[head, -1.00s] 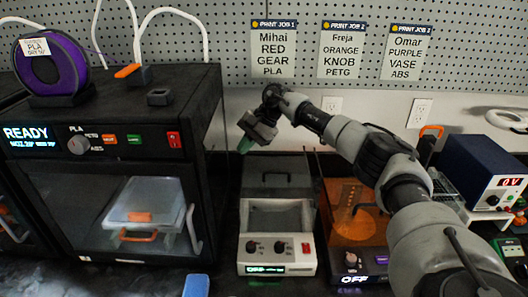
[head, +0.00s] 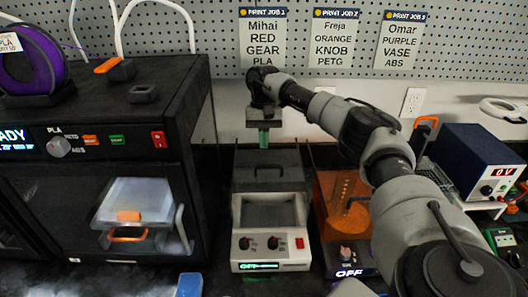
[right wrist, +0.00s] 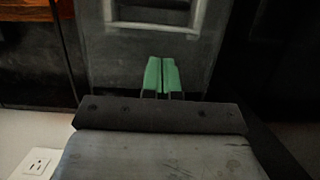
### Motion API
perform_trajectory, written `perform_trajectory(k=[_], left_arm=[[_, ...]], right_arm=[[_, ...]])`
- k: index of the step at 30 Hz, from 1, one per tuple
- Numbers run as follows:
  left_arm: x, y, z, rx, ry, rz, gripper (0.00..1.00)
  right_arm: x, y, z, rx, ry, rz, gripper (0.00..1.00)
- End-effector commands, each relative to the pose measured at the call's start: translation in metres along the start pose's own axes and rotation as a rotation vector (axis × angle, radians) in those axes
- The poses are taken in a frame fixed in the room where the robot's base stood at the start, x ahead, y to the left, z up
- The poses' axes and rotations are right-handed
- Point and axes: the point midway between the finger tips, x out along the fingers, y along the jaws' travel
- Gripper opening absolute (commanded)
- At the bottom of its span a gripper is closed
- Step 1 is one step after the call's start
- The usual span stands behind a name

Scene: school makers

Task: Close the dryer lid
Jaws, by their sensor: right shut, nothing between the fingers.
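The dryer (head: 303,262) is a small white and grey unit with knobs, a red switch and an OFF display, in the middle of the head view. Its dark see-through lid (head: 247,160) stands raised at the back, leaving the grey well in front uncovered. The lid also shows in the right wrist view (right wrist: 110,65). My right gripper (head: 264,145) points down at the lid's top edge, its green fingertips shut and empty. The fingertips (right wrist: 161,75) appear over the lid panel in the right wrist view; contact cannot be told. My left gripper is not in view.
A tall black machine (head: 110,95) with a spool on top stands close on the left. An orange see-through unit (head: 345,205) stands close on the right, partly behind my right arm. A blue power supply (head: 470,160) is farther right. The pegboard wall (head: 220,40) is behind.

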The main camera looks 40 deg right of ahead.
Motion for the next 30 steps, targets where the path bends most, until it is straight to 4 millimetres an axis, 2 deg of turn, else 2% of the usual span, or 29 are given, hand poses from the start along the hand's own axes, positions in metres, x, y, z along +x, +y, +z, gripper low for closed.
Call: perform_trajectory(k=[1, 12, 26, 30], left_arm=[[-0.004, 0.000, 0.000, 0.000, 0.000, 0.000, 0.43], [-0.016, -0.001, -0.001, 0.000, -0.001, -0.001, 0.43], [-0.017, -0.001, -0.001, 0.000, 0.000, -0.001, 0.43], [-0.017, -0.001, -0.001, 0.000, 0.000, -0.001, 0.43]], right_arm=[[0.011, 0.001, 0.001, -0.001, -0.004, 0.003, 0.00], [0.024, 0.000, 0.032, -0.001, 0.001, 0.000, 0.00], [0.027, 0.000, 0.035, 0.001, 0.000, -0.002, 0.00], [0.030, 0.000, 0.042, -0.002, -0.001, -0.001, 0.00]])
